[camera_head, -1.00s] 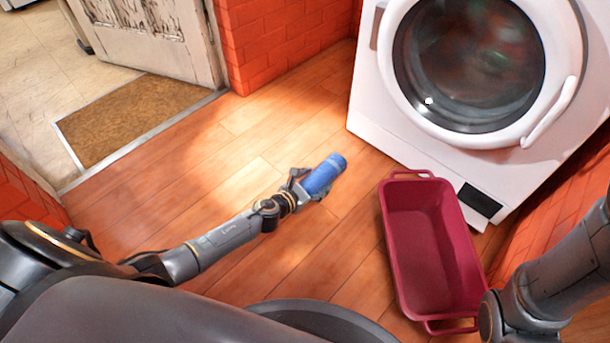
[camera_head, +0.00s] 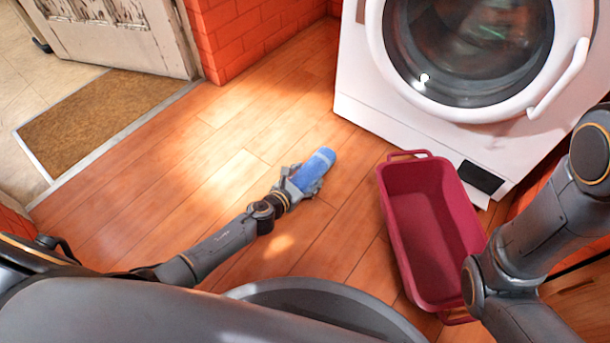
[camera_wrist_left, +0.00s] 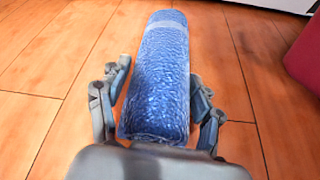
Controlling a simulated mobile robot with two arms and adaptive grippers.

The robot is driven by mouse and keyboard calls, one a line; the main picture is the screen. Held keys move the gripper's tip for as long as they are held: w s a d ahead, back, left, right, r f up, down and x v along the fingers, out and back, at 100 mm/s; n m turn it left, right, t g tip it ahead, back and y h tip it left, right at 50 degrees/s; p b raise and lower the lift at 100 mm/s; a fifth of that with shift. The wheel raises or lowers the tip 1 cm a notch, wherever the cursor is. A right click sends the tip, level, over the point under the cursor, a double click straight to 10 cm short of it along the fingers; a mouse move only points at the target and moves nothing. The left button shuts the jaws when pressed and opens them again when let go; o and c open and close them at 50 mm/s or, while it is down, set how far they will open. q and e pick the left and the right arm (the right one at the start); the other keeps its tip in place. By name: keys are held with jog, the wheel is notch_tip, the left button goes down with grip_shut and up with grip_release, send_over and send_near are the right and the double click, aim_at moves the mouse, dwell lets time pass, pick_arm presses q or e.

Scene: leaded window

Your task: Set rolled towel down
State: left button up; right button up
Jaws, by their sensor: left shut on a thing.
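A blue rolled towel (camera_head: 315,169) with a paler band near its far end is held in my left gripper (camera_head: 300,181). The left wrist view shows the towel (camera_wrist_left: 160,80) lengthwise between the two fingers of the left gripper (camera_wrist_left: 158,108), pointing away from the palm. The gripper is shut on the towel's near end. I cannot tell how high the towel is above the wooden floor. My right arm (camera_head: 535,235) comes in at the right, but its gripper is out of view.
An empty dark red basket (camera_head: 432,222) stands on the floor to the right of the towel. A white front-loading washing machine (camera_head: 385,108) stands behind it. A brown doormat (camera_head: 95,120) lies at the left by a worn door (camera_head: 110,35). The wooden floor (camera_head: 190,170) between is clear.

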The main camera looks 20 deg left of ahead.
pick_arm(q)
jog(key=o, duration=1.2)
jog(key=shift+r, duration=0.1)
